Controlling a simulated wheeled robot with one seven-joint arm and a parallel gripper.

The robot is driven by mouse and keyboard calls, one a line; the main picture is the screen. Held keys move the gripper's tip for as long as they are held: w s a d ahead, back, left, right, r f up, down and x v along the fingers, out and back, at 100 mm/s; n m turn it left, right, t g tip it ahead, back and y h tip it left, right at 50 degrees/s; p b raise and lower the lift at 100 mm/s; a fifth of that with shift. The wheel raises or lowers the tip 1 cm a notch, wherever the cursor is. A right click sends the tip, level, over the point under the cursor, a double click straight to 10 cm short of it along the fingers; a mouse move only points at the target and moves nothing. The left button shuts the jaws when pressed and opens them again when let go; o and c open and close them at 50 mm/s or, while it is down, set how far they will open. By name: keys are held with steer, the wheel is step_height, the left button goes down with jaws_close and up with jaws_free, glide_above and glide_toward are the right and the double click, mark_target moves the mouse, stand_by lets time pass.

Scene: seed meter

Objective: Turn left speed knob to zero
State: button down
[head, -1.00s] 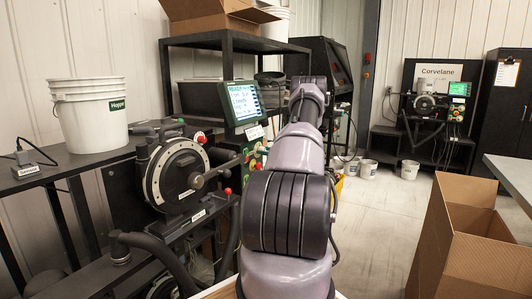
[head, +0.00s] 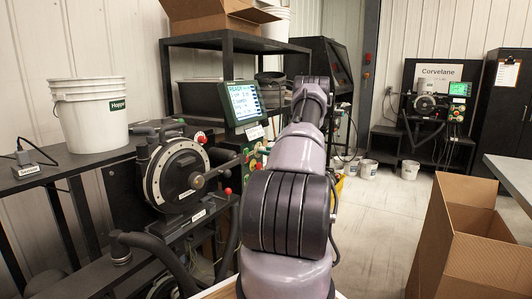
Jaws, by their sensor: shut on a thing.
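The seed meter's dark round housing with a pale ring (head: 178,176) stands at centre left. Its control panel (head: 254,160), with green and red buttons, lies just right of it under a lit screen (head: 241,102). My arm rises up the middle of the view and covers the panel's right side. The left speed knob cannot be made out; it may be behind my arm or too small to tell. My gripper is hidden beyond the arm, so its hold and its contact with any knob do not show.
A white bucket (head: 90,115) stands on the black bench at left. A black shelf (head: 232,42) with an open carton (head: 215,14) is behind the meter. A large open cardboard box (head: 460,240) is at lower right. The floor between is clear.

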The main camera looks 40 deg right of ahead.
steer(key=n, duration=2.8)
steer(key=shift+s+d+r, duration=0.1)
stand_by(0.4)
steer(key=shift+c, duration=2.4)
jaws_free()
